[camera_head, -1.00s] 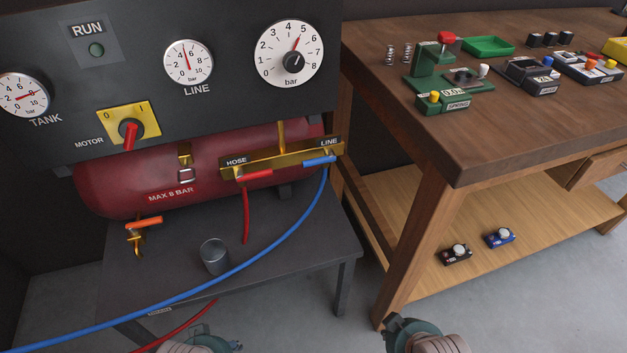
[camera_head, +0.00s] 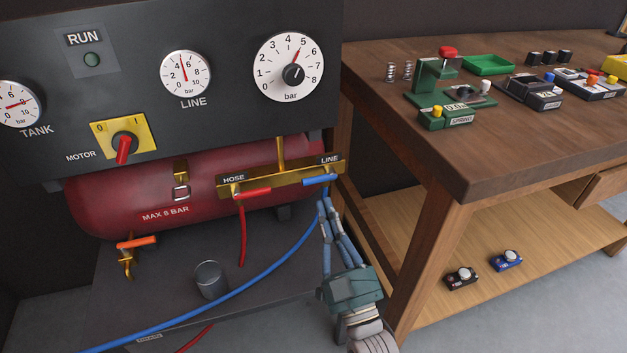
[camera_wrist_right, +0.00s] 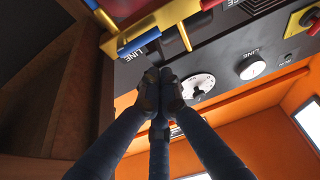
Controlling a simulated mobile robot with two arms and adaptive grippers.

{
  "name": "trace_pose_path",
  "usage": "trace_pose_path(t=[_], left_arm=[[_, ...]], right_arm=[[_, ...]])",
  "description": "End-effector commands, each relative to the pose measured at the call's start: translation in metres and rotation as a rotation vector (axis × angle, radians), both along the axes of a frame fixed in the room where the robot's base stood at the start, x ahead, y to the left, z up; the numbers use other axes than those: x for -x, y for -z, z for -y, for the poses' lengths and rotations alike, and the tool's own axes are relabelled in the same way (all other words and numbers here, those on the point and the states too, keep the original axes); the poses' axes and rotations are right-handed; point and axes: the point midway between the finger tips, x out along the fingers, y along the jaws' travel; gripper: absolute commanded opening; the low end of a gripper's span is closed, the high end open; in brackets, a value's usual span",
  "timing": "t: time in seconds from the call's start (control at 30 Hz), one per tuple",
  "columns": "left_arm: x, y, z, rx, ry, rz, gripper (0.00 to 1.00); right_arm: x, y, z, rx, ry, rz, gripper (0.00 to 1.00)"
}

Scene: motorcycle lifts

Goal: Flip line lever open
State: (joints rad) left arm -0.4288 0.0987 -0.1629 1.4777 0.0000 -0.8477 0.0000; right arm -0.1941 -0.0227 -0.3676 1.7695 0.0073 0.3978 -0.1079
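The line lever (camera_head: 318,181) is a blue handle under the LINE label at the right end of the brass manifold (camera_head: 262,181). It lies nearly level, along the manifold. A blue hose (camera_head: 268,267) hangs from that end. My right gripper (camera_head: 324,205) points up just below the lever, its fingers close together. In the right wrist view, the fingertips (camera_wrist_right: 163,88) meet with nothing visible between them. The blue lever (camera_wrist_right: 138,42) is just beyond them, seemingly apart. My left gripper is out of view.
A red HOSE lever (camera_head: 252,194) is left of the blue one. The red tank (camera_head: 110,200) is behind, with the gauge panel (camera_head: 225,110) above. A metal cup (camera_head: 210,281) stands on the lower shelf. The wooden workbench (camera_head: 455,185) is close on the right.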

Motion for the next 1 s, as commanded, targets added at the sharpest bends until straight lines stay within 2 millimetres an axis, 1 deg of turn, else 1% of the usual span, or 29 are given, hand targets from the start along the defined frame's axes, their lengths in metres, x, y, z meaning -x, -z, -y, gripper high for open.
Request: trace_pose_path(t=[0.13, 0.47, 0.57, 0.67, 0.77, 1.0], left_arm=[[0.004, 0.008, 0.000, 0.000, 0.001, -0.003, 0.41], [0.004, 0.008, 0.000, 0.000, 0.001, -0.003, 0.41], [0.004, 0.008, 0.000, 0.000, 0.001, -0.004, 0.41], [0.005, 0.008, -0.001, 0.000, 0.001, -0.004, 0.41], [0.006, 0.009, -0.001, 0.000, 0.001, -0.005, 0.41], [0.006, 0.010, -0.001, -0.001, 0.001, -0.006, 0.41]], right_arm=[[0.003, -0.010, -0.002, -0.017, -0.001, 0.051, 0.00], [0.003, -0.011, -0.002, -0.019, 0.000, 0.056, 0.00], [0.000, -0.013, -0.003, -0.019, 0.000, 0.057, 0.00], [-0.009, -0.018, -0.006, -0.020, 0.000, 0.059, 0.00], [-0.024, -0.028, -0.011, -0.020, 0.000, 0.060, 0.00], [-0.068, -0.051, -0.025, -0.021, -0.001, 0.058, 0.00]])
